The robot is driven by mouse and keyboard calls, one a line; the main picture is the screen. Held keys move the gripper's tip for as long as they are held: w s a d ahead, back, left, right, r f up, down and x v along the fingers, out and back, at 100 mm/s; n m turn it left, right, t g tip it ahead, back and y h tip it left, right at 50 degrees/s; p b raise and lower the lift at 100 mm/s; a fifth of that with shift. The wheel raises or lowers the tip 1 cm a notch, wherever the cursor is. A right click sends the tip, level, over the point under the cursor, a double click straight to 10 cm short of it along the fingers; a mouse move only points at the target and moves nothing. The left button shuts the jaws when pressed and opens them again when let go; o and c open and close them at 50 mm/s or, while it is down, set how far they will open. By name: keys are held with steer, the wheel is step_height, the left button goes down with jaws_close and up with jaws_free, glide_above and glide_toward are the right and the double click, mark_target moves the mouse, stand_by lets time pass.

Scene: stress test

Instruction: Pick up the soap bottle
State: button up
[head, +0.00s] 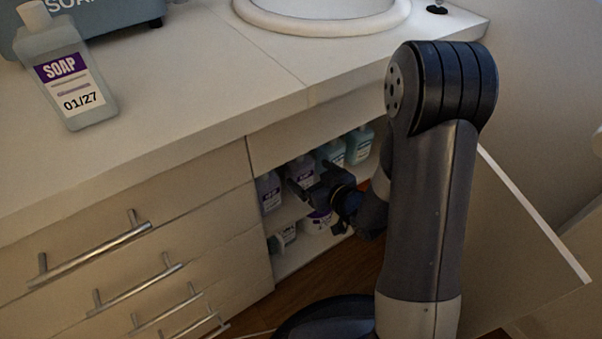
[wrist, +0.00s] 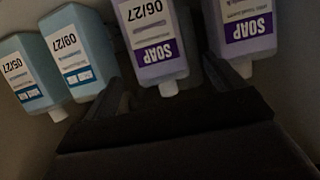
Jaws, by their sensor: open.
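One soap bottle (head: 72,78) with a purple label dated 01/27 stands on the counter at upper left. Several more bottles stand on the upper shelf of the open cabinet. My gripper (head: 316,183) is open at the cabinet opening, in front of the purple-label bottles. In the wrist view the picture is upside down, and a purple-label soap bottle (wrist: 153,42) dated 06/27 shows between the open fingers (wrist: 168,78). I cannot tell how deep the fingers reach beside it. Another purple SOAP bottle (wrist: 244,36) is to its right, partly behind a finger.
Two teal bottles, dated 09/27 (wrist: 77,48) and 05/27 (wrist: 30,75), stand left in the wrist view. A lower shelf holds more containers (head: 284,237). Drawers with bar handles (head: 92,253) are left of the cabinet; an open door (head: 520,240) is right. A sink (head: 322,22) is above.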

mark_target(302, 159)
steer(key=shift+f+b+x, duration=0.2)
steer(key=shift+b+x, duration=0.35)
steer(key=shift+x, duration=1.05)
steer(key=shift+f+b+x, duration=0.2)
steer(key=shift+b+x, duration=0.3)
steer(key=shift+x, duration=1.05)
steer(key=shift+s, duration=0.1)
steer(key=shift+c, duration=0.2)
steer(key=shift+r, duration=0.1)
steer(key=c, duration=1.5)
steer(key=shift+o, duration=0.2)
steer(key=shift+r+p, duration=0.4)
steer(key=shift+r, duration=0.15)
step_height(302, 159, up, 3)
steer(key=shift+f+p, duration=0.1)
steer(key=shift+p, duration=0.75)
steer(key=s+d+p, duration=0.1)
steer(key=s+d, duration=0.9)
steer(key=s, duration=0.5)
steer(key=shift+f, duration=0.25)
